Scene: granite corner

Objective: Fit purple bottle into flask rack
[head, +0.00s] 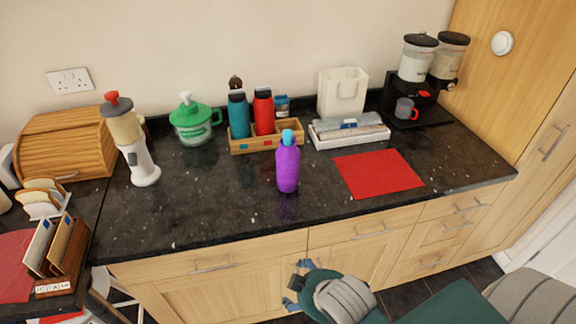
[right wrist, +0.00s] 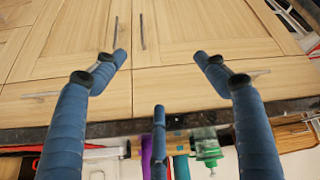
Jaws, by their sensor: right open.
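The purple bottle (head: 288,168) with a light blue cap stands upright on the dark counter, just in front of the flask rack's right part. Its purple body also shows partly in the right wrist view (right wrist: 147,160). The wooden flask rack (head: 263,145) holds a teal flask (head: 239,115) and a red flask (head: 263,112); its right end shows no flask. My right gripper (head: 298,283) is open and empty, low in front of the cabinet doors and short of the counter edge. Its spread fingers show in the right wrist view (right wrist: 160,62). My left gripper is not in view.
A red mat (head: 379,173) lies right of the bottle. A white tray (head: 349,140) and coffee machine (head: 418,108) stand behind it. A green-lidded pot (head: 192,122) and white blender (head: 143,165) stand left. The counter left of the bottle is clear.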

